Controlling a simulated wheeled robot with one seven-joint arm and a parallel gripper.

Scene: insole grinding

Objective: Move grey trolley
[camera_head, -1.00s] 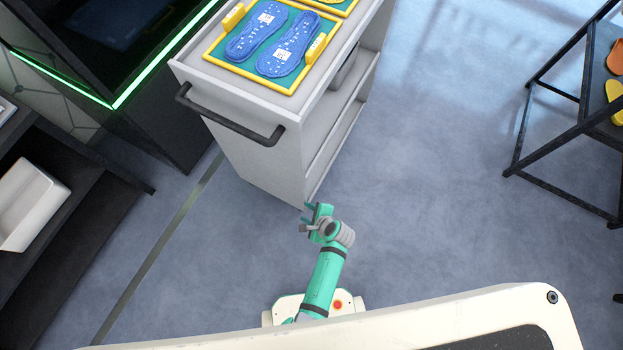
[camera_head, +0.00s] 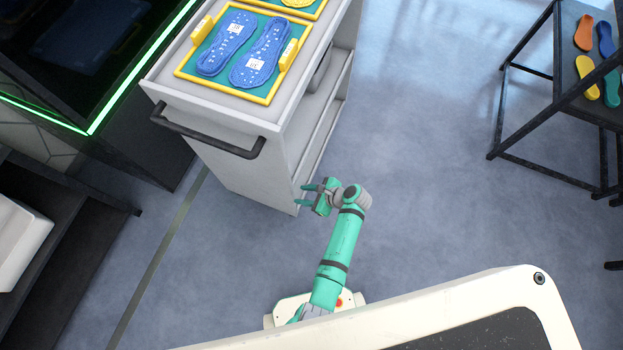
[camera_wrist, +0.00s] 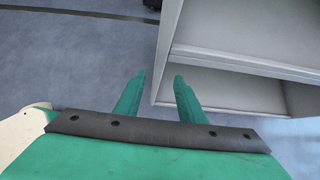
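The grey trolley (camera_head: 234,181) stands upper left of centre in the head view, with a black bar handle (camera_head: 208,136) on its near end. Its open shelves also show in the wrist view (camera_wrist: 225,88). On its top lies a yellow-rimmed green tray (camera_head: 189,69) with two blue insoles (camera_head: 226,43). My gripper (camera_head: 304,193) is open and empty. In the head view it overlaps the trolley's lower near right corner, below and right of the handle. In the wrist view its two green fingers (camera_wrist: 157,88) are apart with nothing between them; I cannot tell whether they touch the trolley.
A black rack (camera_head: 545,125) with coloured insoles stands at the right. A dark machine (camera_head: 150,130) with a green light strip is left of the trolley. A white bin (camera_head: 18,242) sits on a dark shelf at far left. Floor between trolley and rack is clear.

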